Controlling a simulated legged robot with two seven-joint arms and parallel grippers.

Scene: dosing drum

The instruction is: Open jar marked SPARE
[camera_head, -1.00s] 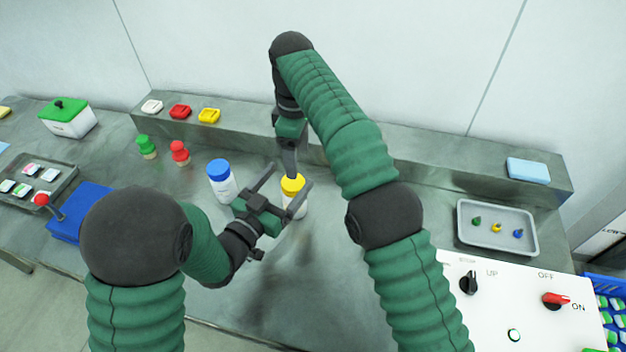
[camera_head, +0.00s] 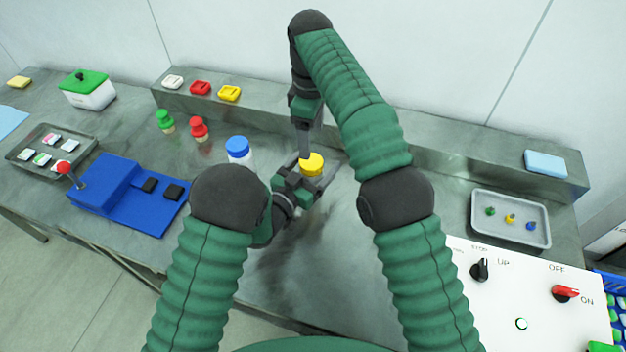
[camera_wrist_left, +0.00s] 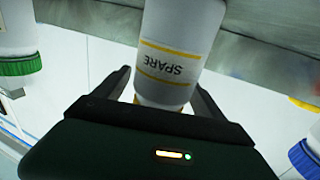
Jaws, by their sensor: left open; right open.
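The jar marked SPARE (camera_wrist_left: 178,50) is white with a yellow-striped label and appears upside down in the left wrist view. In the head view its yellow lid (camera_head: 312,164) shows, with the body mostly hidden by my left gripper. My left gripper (camera_head: 312,172) is open, with a finger on each side of the jar in the wrist view (camera_wrist_left: 163,92); contact cannot be told. My right gripper (camera_head: 304,150) points down just behind and left of the yellow lid. It is open, though its fingers look like one narrow shape from here.
A blue-lidded jar (camera_head: 238,150) stands close left, partly behind my left arm. A blue device with a red-knobbed lever (camera_head: 105,183) is at left. A grey tray (camera_head: 480,226) and white control panel (camera_head: 490,310) are right.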

